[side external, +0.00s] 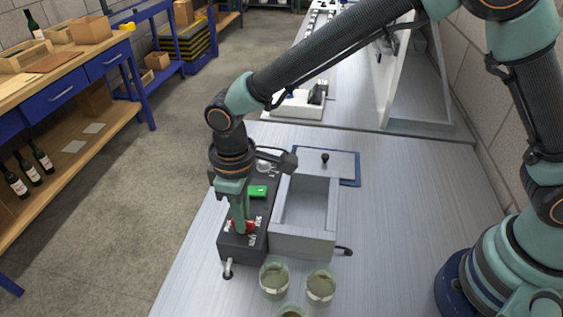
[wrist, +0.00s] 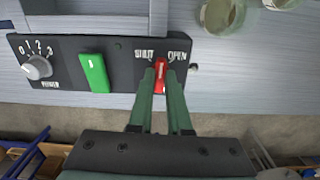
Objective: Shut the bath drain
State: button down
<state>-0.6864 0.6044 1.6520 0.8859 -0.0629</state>
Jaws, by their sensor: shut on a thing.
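The black control panel (side external: 240,247) stands along the left side of the grey open bath (side external: 305,243). Its red lever (wrist: 160,76) sits between the white SHUT and OPEN labels in the wrist view; it points roughly between them, and its exact lean is hard to tell. My gripper (wrist: 161,82) points down at the panel, shut on the red lever, with a green finger on each side. In the side view my gripper (side external: 241,226) partly covers the lever (side external: 250,227). The drain itself is not clearly visible.
The panel also carries a green rocker switch (wrist: 95,73) and a numbered dial (wrist: 37,67). Several glass beakers (side external: 320,286) stand in front of the bath. A grey lid with a black knob (side external: 325,158) lies behind it. The bench right of the bath is clear.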

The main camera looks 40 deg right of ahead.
jog(key=n, duration=0.4)
jog(key=shift+r+n, duration=0.1)
jog(key=shift+n, duration=0.2)
jog(key=n, duration=0.4)
jog(key=shift+n, duration=0.3)
jog(key=c, duration=0.9)
grip_release()
jog(key=shift+o, duration=0.2)
notch_tip(320, 180, up, 12)
